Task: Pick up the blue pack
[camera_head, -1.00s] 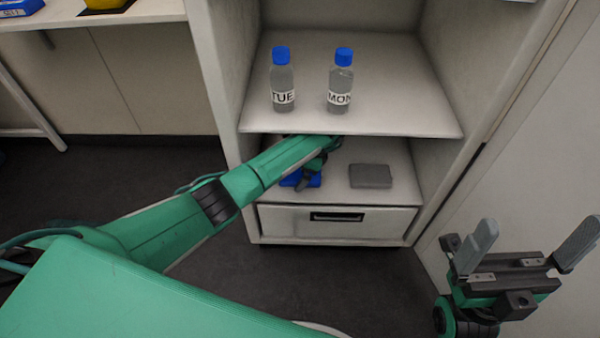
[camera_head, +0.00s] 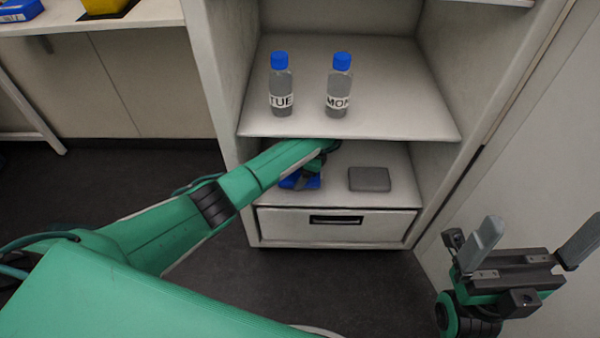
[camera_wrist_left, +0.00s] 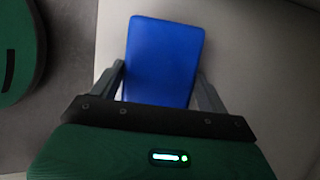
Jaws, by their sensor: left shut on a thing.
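The blue pack (camera_head: 312,182) is on the lower shelf at its left side, partly hidden by my left arm in the head view. In the left wrist view the blue pack (camera_wrist_left: 164,58) lies between the two fingers of my left gripper (camera_wrist_left: 162,85), which is shut on it. In the head view my left gripper (camera_head: 304,176) shows only in part, dark against the pack. I cannot tell whether the pack touches the shelf. My right gripper (camera_head: 530,243) is open and empty at the lower right, away from the shelves.
A grey pack (camera_head: 369,179) lies on the lower shelf (camera_head: 400,196), right of the blue pack. Two blue-capped bottles, TUE (camera_head: 281,86) and MON (camera_head: 340,86), stand on the upper shelf (camera_head: 400,110), above my left forearm. A drawer (camera_head: 335,223) is below. Cabinet walls bound both sides.

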